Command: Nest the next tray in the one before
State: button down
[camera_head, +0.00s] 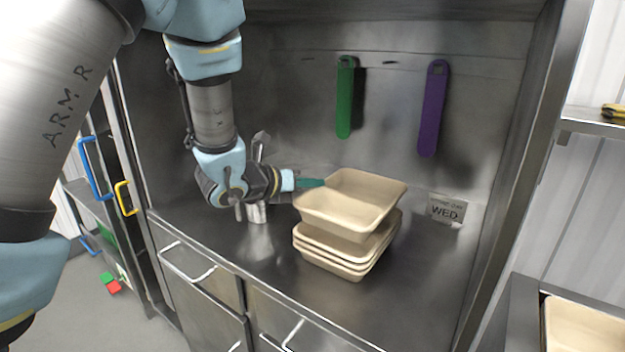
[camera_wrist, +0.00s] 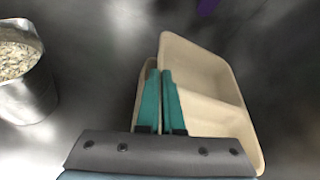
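A beige two-compartment tray (camera_head: 345,214) is above a stack of nested beige trays (camera_head: 330,264) on the steel counter. It is tilted and offset from the stack, with a gap showing at the right. Whether its lower edge touches the stack is unclear. My gripper (camera_head: 312,183) is at its left rim. In the wrist view the two green fingers (camera_wrist: 162,100) are close together with the tray's wall between them, and the held tray (camera_wrist: 205,75) extends to the right. Part of the lower stack (camera_wrist: 142,92) shows behind the fingers.
A metal pot of rice (camera_wrist: 18,75) stands left of the trays. A green utensil (camera_head: 345,100) and a purple one (camera_head: 433,108) hang on the back wall. A sign (camera_head: 446,209) reading WED stands at the right. Another tray (camera_head: 585,330) sits at lower right. Counter in front of the stack is clear.

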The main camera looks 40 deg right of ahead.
jog(key=shift+f+b, duration=0.45)
jog(key=shift+f, duration=0.45)
jog(key=shift+f+b, duration=1.65)
jog(key=shift+b, duration=0.4)
jog(key=c, duration=1)
grip_release()
jog(key=shift+a, duration=0.1)
jog(key=b, duration=0.3)
send_near(311, 203)
jog(key=shift+w+d+f, duration=0.35)
jog(key=shift+w, duration=0.15)
jog(key=shift+w+d+f, duration=0.3)
jog(key=shift+w, duration=0.15)
